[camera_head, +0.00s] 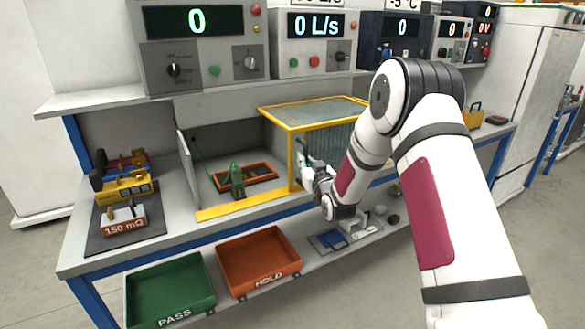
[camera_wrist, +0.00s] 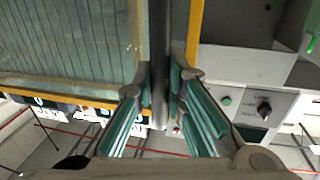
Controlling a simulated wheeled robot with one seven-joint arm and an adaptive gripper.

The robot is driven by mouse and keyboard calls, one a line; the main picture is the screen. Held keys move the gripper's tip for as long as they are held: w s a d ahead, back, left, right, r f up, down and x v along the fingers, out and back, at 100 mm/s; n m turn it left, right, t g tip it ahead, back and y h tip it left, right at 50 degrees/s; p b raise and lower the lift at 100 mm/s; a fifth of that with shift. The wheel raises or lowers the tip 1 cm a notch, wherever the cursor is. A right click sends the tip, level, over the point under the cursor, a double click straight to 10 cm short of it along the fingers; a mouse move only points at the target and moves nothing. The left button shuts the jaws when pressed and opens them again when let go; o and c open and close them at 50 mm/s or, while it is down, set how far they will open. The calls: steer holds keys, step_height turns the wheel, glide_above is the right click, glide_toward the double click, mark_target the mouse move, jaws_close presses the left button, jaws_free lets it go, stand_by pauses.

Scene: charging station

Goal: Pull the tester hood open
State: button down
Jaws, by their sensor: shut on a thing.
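The tester hood (camera_head: 312,112) has a yellow frame and ribbed, see-through panels. It stands over the right part of the grey tester bay (camera_head: 215,150), and the left part of the bay is uncovered. My gripper (camera_head: 305,162) is at the hood's front left edge, partly hidden by my wrist. In the wrist view my gripper (camera_wrist: 161,88) has its fingers closed on both sides of a dark upright bar (camera_wrist: 159,40) beside the hood's yellow frame (camera_wrist: 194,35). The hood's panel (camera_wrist: 70,40) fills the upper left there.
Yellow-and-black fixtures (camera_head: 124,187) and a 150 mΩ block (camera_head: 124,221) sit at left. Green PASS (camera_head: 170,288) and orange HOLD (camera_head: 257,262) bins are below. Instruments (camera_head: 197,45) line the shelf above.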

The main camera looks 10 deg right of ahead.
steer(key=shift+w+d, duration=0.1)
steer(key=shift+d, duration=0.2)
steer(key=c, duration=1.6)
jaws_free()
steer(key=s+d, duration=0.1)
steer(key=s, duration=1.1)
